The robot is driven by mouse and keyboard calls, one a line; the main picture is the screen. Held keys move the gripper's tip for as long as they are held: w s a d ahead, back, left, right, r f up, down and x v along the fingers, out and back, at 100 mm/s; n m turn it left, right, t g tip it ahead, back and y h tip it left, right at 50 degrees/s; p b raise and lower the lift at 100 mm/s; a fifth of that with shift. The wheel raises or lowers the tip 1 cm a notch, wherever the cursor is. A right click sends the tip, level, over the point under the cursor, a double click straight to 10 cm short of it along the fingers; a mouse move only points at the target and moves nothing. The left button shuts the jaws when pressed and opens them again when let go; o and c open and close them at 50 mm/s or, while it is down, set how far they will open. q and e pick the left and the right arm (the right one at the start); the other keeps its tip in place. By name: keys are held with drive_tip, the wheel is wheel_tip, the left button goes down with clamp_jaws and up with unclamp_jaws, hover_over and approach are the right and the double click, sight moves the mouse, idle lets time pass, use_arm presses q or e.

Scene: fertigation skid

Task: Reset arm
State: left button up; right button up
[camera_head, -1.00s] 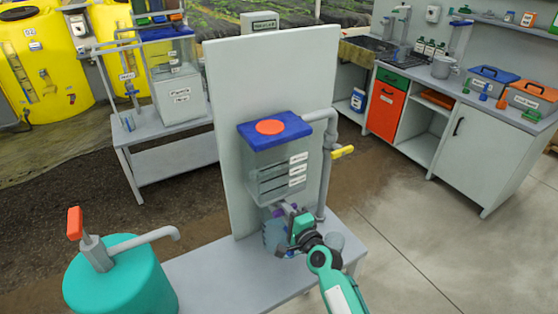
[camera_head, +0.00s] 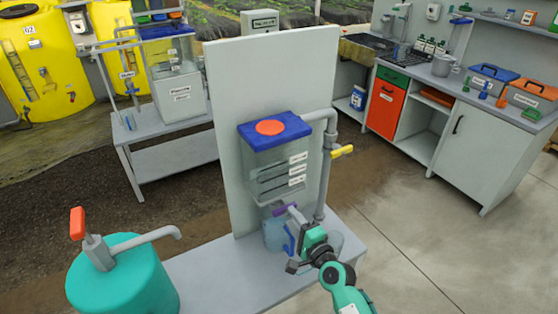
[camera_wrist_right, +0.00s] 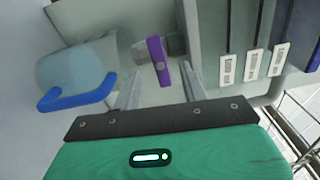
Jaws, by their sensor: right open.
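My right gripper (camera_head: 294,217) is open and empty in front of the clear tank (camera_head: 265,168) with its blue lid. In the right wrist view the two fingers (camera_wrist_right: 160,88) stand apart. The purple tap lever (camera_wrist_right: 158,60) shows just beyond and between them; I cannot tell the exact gap. The lever also shows in the head view (camera_head: 283,209), under the tank. A clear jug with a blue handle (camera_wrist_right: 85,93) stands below the tap, beside the gripper; in the head view the jug (camera_head: 273,234) is partly hidden by it. My left gripper is not in view.
A grey panel (camera_head: 230,90) rises behind the tank. A pipe with a yellow valve handle (camera_head: 342,151) runs down at right. A teal drum pump (camera_head: 122,276) stands at left. A clear cup sits behind my right wrist. The bench front (camera_head: 215,275) is bare.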

drive_tip(key=shift+v, duration=0.9)
